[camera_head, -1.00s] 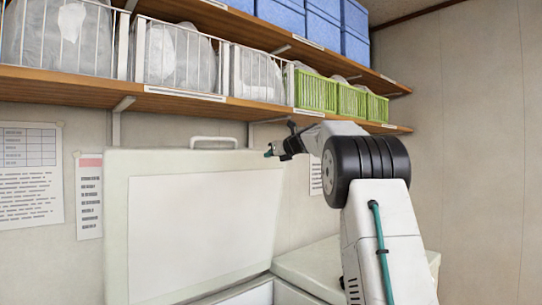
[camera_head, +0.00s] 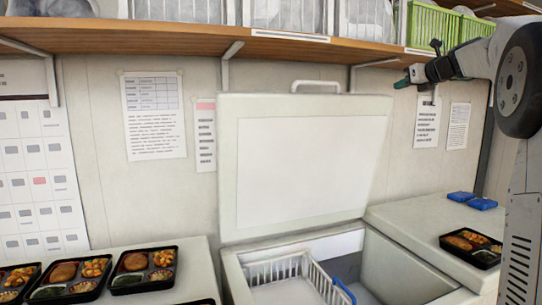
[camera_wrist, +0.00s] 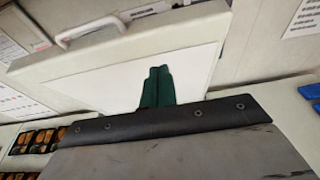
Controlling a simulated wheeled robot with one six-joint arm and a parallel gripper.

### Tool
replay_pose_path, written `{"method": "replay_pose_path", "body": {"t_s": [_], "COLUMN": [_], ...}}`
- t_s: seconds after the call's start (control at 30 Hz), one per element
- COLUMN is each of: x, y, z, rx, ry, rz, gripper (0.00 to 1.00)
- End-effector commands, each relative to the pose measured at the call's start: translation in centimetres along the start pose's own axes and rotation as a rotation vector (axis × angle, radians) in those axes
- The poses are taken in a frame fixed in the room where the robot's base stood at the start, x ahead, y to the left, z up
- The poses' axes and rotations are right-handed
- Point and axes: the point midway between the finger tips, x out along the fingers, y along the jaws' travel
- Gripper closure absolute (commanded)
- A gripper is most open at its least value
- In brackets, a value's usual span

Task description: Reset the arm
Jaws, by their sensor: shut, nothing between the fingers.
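My gripper (camera_head: 402,83) is at the upper right of the head view, in front of the wall and to the right of the raised freezer lid's handle. Its green fingertips are small there. In the wrist view the green fingers (camera_wrist: 157,87) lie together, shut, with nothing between them. Behind them in that view is the white panel of the open lid (camera_wrist: 95,80). My arm comes in from the right edge of the head view.
The open chest freezer (camera_head: 240,262) holds a white wire basket (camera_head: 290,270). Several bento trays (camera_head: 143,270) sit on the left counter. One tray (camera_head: 472,246) and blue packs (camera_head: 470,199) lie on the right. A wooden shelf (camera_head: 190,38) with bins runs above, close to the gripper.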

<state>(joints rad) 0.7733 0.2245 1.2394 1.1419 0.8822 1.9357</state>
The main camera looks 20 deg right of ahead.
Motion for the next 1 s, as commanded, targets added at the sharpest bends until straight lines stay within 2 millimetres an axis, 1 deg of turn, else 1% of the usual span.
{"method": "replay_pose_path", "body": {"t_s": [0.13, 0.2, 0.23, 0.27, 0.3, 0.37, 0.4, 0.47, 0.5, 0.57, 0.6, 0.67, 0.7, 0.77, 0.8, 0.87, 0.9, 0.97, 1.0], "x": [0.0, 0.0, 0.1, 0.4, 0.7, 0.6, 0.3, -0.3, -0.8, -1.9, -2.8, -4.4, -5.7, -7.7, -9.3, -11.8, -13.6, -16.4, -18.4], "y": [0.1, 0.2, 0.2, 0.2, 0.2, 0.8, 2.0, 4.6, 6.8, 10.1, 12.3, 15.8, 18.0, 21.3, 23.3, 26.3, 28.1, 30.6, 32.1], "z": [0.0, -0.3, -0.9, -2.1, -4.2, -7.5, -9.7, -12.7, -14.7, -17.6, -19.4, -22.1, -23.8, -26.4, -28.1, -30.7, -32.5, -35.1, -36.9], "rx": [-0.053, -0.145, -0.198, -0.255, -0.34, -0.485, -0.596, -0.769, -0.887, -1.056, -1.166, -1.324, -1.427, -1.574, -1.67, -1.806, -1.894, -2.02, -2.1], "ry": [0.001, 0.013, 0.03, 0.056, 0.101, 0.177, 0.227, 0.294, 0.333, 0.376, 0.397, 0.417, 0.423, 0.421, 0.412, 0.39, 0.369, 0.329, 0.297], "rz": [0.002, 0.009, 0.015, 0.024, 0.043, 0.086, 0.13, 0.218, 0.288, 0.402, 0.482, 0.61, 0.7, 0.834, 0.928, 1.069, 1.167, 1.312, 1.408], "gripper": [1.0, 1.0, 1.0, 1.0, 1.0, 1.0, 1.0, 1.0, 1.0, 1.0, 1.0, 1.0, 1.0, 1.0, 1.0, 1.0, 1.0, 1.0, 1.0]}}
